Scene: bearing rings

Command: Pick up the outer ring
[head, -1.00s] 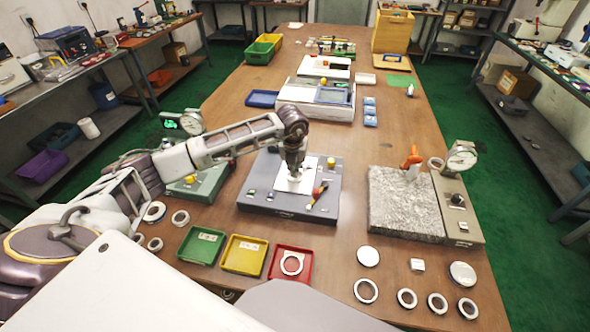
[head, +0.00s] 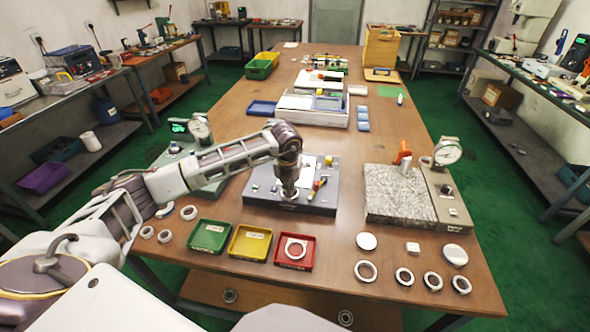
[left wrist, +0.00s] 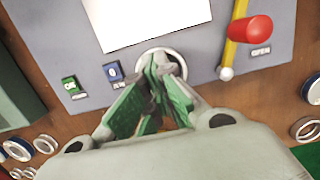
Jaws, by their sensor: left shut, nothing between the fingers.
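My left gripper (head: 289,195) is over the front edge of the grey device, fingers pointing down. In the left wrist view its green-padded fingers (left wrist: 155,70) are shut with nothing between them. A pale metal ring (left wrist: 178,62) lies at the device's front edge, just beyond the fingertips and partly hidden by them; I cannot tell whether they touch it. A large pale ring (head: 295,248) lies in the red tray. Several more rings lie on the table, including one at the front right (head: 366,271). I cannot tell which is the outer ring. My right gripper is not in view.
The grey device (head: 318,205) carries a white sheet and a red-knobbed lever (left wrist: 247,28). Green (head: 192,243), yellow (head: 233,250) and red (head: 277,258) trays stand in front of it. A granite block with a dial gauge (head: 447,151) stands to the right.

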